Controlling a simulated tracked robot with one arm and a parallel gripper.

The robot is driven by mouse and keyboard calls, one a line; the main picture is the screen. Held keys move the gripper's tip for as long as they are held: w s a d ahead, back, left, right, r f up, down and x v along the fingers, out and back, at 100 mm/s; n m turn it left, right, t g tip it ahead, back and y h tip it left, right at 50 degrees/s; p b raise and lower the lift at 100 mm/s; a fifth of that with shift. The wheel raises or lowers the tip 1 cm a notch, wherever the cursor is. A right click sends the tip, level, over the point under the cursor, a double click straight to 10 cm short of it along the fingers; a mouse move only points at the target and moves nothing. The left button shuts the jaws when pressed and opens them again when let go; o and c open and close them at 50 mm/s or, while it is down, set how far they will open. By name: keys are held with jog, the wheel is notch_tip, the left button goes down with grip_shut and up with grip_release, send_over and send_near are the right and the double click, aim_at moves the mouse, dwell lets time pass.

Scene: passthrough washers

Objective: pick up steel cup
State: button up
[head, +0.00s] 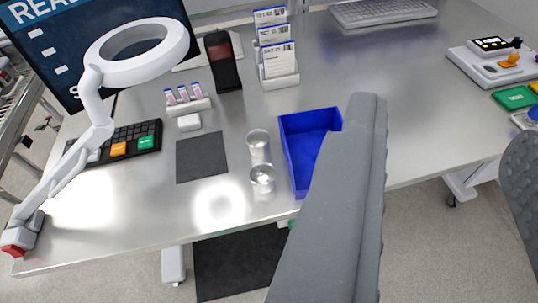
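Two small shiny silvery cups stand on the metal table, left of a blue tray (290,150). The farther cup (258,147) stands just behind the nearer cup (262,181). They look alike, and I cannot tell from here whether both are steel. My gripper (367,104) is the long grey shape reaching up from the bottom, right of the cups and apart from them. It covers the right part of the blue tray. Its fingers cannot be told apart, so its opening is unclear.
A dark square mat (201,157) lies left of the cups. A white ring lamp (95,105) and a keypad (138,142) stand farther left. Card holders (279,82) and a dark handheld device (223,62) are behind. The table's front edge is close to the nearer cup. The table is clear behind my gripper.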

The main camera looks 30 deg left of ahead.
jog(key=shift+w+d, duration=0.2)
jog(key=shift+w, duration=0.2)
jog(key=shift+o, duration=0.3)
jog(key=shift+s+r, duration=0.1)
